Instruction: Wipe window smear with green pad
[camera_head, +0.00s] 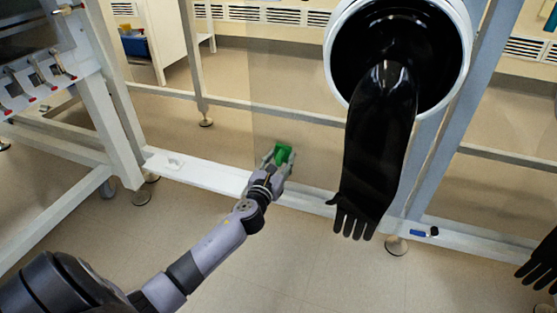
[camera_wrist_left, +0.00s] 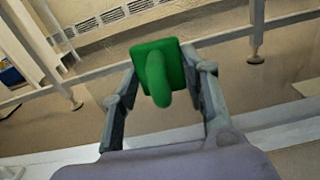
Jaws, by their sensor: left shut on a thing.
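My left gripper (camera_head: 277,161) reaches in from the lower left and is shut on the green pad (camera_head: 284,153). In the left wrist view the green pad (camera_wrist_left: 172,66) has a square face and a rounded handle, with the handle between the two fingers of my left gripper (camera_wrist_left: 162,88). The pad is in front of the clear window pane (camera_head: 290,125), above the white ledge; I cannot tell whether it touches the pane. I cannot make out a smear on the pane. My right gripper is not in view.
A black glove (camera_head: 375,150) hangs from a round white port (camera_head: 335,75) right of my left gripper. The white ledge (camera_head: 215,178) runs below the pane, with a small white item (camera_head: 174,163) on it. A blue item (camera_head: 419,233) lies farther right.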

